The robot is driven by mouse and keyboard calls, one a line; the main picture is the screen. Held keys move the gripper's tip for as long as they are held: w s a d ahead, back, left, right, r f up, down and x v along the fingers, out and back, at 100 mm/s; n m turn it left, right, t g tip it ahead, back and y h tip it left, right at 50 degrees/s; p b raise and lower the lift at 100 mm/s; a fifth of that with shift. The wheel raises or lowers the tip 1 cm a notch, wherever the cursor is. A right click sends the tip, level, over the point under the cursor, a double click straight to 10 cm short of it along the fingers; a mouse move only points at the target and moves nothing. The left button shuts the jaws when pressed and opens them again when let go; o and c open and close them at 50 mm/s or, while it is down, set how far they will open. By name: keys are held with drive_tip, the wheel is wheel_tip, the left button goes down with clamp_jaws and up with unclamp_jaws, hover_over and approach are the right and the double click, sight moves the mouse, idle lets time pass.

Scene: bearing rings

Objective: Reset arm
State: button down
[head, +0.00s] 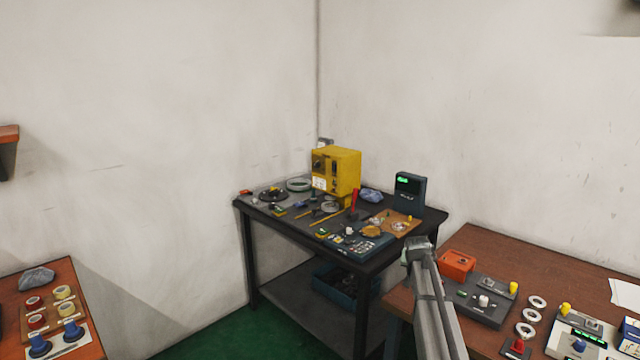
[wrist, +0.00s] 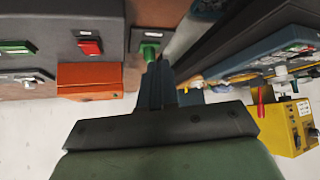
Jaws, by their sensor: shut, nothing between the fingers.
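My gripper (head: 418,245) is at the end of my grey arm, raised in front of the gap between the dark workbench and the brown table on the right. In the wrist view its fingers (wrist: 160,72) are together with nothing between them. Several pale bearing rings (head: 530,315) lie in a column on the brown table, right of and apart from my gripper.
The brown table (head: 465,240) carries an orange box (head: 457,264), a grey control panel (head: 487,300) and a second panel (head: 580,334). The dark workbench (head: 300,232) holds a yellow machine (head: 336,172), tools and a dark meter (head: 410,191). Another table (head: 85,318) stands left.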

drive_tip(key=w+a+n+t+y, duration=0.1)
drive_tip(key=w+a+t, duration=0.15)
drive_tip(key=a, duration=1.25)
drive_tip(key=s+a+f+n+y, duration=0.2)
drive_tip(key=s+a+f, duration=0.3)
drive_tip(key=a+f, duration=0.55)
drive_tip(key=s+d+f+g+h, duration=0.1)
drive_tip(key=s+d+f+g, duration=0.25)
drive_tip(key=s+f, duration=1)
drive_tip(key=s+d+f+g, duration=0.2)
drive_tip(key=s+f+g, duration=0.2)
drive_tip(key=s+f, duration=0.9)
drive_tip(key=s+d+f+g, duration=0.1)
drive_tip(key=s+f+g, duration=0.1)
drive_tip(key=s, duration=1.1)
drive_tip(key=s+d+f+g, duration=0.1)
drive_tip(key=s+f+g, duration=0.2)
drive_tip(key=s, duration=1.1)
drive_tip(key=s+d+f+n+g+y, duration=0.1)
drive_tip(key=s+g, duration=0.3)
drive_tip(key=s, duration=0.9)
drive_tip(key=shift+s+d+f, duration=0.35)
drive_tip(key=shift+f, duration=0.45)
